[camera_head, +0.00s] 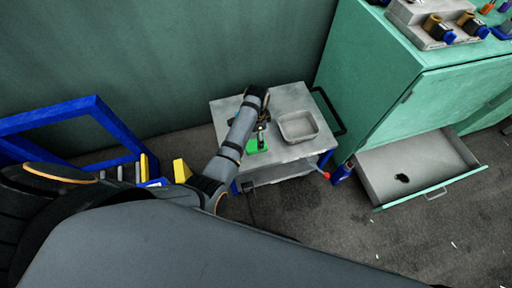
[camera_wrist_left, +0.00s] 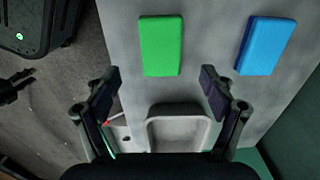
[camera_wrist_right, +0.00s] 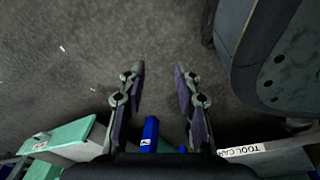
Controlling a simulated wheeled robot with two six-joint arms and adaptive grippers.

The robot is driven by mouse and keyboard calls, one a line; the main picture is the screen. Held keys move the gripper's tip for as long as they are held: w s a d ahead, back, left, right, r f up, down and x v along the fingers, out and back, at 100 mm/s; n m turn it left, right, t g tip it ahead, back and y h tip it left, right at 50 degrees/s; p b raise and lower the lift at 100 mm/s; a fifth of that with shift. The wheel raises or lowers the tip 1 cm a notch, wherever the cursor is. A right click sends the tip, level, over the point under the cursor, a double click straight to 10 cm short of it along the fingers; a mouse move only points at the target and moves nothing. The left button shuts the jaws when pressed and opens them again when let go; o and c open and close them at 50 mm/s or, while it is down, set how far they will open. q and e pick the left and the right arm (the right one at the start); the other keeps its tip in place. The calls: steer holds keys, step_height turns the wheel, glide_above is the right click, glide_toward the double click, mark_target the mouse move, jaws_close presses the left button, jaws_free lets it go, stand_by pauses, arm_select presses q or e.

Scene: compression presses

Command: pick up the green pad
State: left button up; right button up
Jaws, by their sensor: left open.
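The green pad (camera_head: 254,147) lies flat on the grey top of a small cart (camera_head: 290,95), partly covered by my left arm in the head view. In the left wrist view the green pad (camera_wrist_left: 161,46) lies just beyond my left gripper (camera_wrist_left: 160,76), roughly centred between the fingertips. My left gripper is open, with nothing between its fingers. Its height above the cart top is hard to judge. My right gripper (camera_wrist_right: 159,70) is open and empty over the bare floor; it is not visible in the head view.
A blue pad (camera_wrist_left: 265,46) lies to the right of the green pad in the left wrist view. A grey tray (camera_head: 298,138) stands on the cart. Right of the cart, a green cabinet (camera_head: 390,110) has an open drawer (camera_head: 430,187). A blue frame (camera_head: 60,112) stands at left.

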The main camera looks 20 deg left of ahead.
mark_target(256, 144)
arm_select(q)
steer(key=shift+f, duration=0.55)
steer(key=f+b, duration=0.1)
steer(key=f, duration=0.1)
steer(key=f+b, duration=0.1)
steer(key=f, duration=0.1)
steer(key=shift+a+f, duration=0.2)
steer(key=shift+f, duration=0.45)
arm_select(e)
steer(key=w, duration=0.2)
steer(key=w+r, duration=0.1)
steer(key=w, duration=0.1)
steer(key=shift+a, duration=0.2)
arm_select(q)
steer(key=shift+r, duration=0.1)
steer(key=shift+c, duration=0.4)
steer(key=c, duration=0.9)
arm_select(e)
steer(key=shift+f, duration=0.1)
